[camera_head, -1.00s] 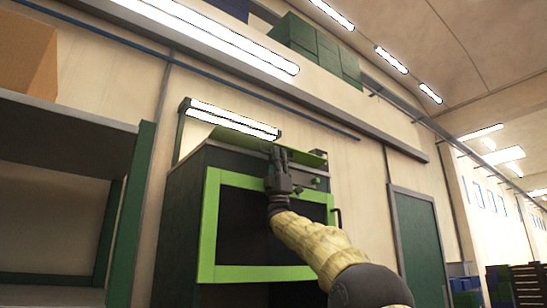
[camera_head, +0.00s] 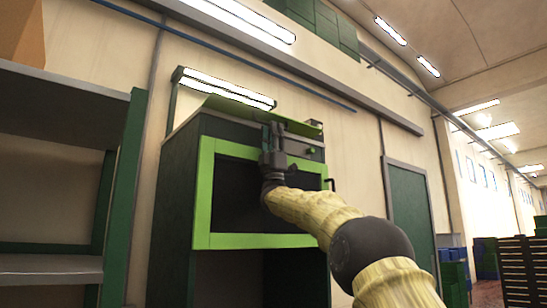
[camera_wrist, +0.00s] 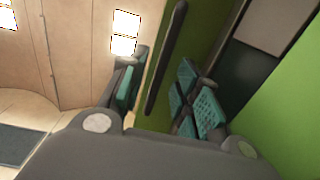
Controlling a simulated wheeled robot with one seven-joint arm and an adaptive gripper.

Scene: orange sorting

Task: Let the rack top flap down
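The rack is a dark green cabinet with a bright green front frame (camera_head: 204,190). Its top flap is a thin green panel (camera_head: 235,108), raised at a slant above the cabinet's top. My gripper (camera_head: 272,130) is at the flap's front edge, upright, above the green frame. In the wrist view my gripper's teal-padded fingers (camera_wrist: 155,92) stand apart, with a green surface and a dark bar (camera_wrist: 166,55) showing beyond and between them. I cannot tell whether the fingers touch the flap.
A lit lamp (camera_head: 225,88) is on the wall just behind the flap. A grey shelf (camera_head: 60,115) with a green post stands to the left. A green door (camera_head: 410,210) is on the right.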

